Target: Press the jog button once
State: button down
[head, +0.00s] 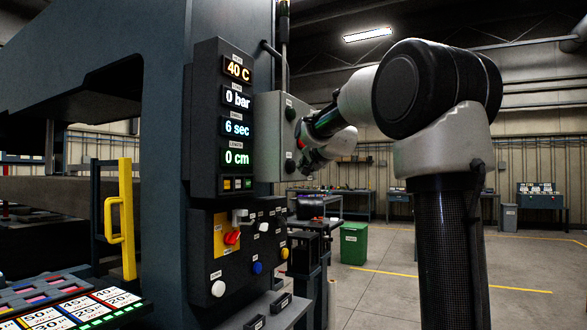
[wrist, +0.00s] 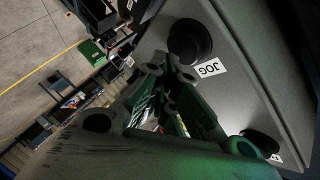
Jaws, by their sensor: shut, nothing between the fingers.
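The jog button (wrist: 190,40) is a round black knob on a pale grey box, beside a "JOG" label (wrist: 212,68) in the wrist view. In the head view the grey box (head: 268,135) sticks out from the press column, with a dark lower knob (head: 290,166) near my gripper (head: 301,163). In the wrist view my gripper (wrist: 170,68) has green and dark fingers, shut and empty.
A yellow handle (head: 127,220) is at left. A green bin (head: 354,243) stands on open floor.

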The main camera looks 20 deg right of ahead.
jog(key=shift+w+a, duration=0.15)
jog(key=shift+w, duration=0.1)
jog(key=shift+w+a, duration=0.35)
jog(key=shift+w, duration=0.05)
dwell(0.8)
jog(key=shift+s+d, duration=0.6)
jog(key=shift+s, duration=0.15)
jog(key=shift+s+d, duration=0.75)
jog(key=shift+s, duration=0.25)
jog(key=shift+s+d, duration=0.75)
jog(key=shift+s, duration=0.2)
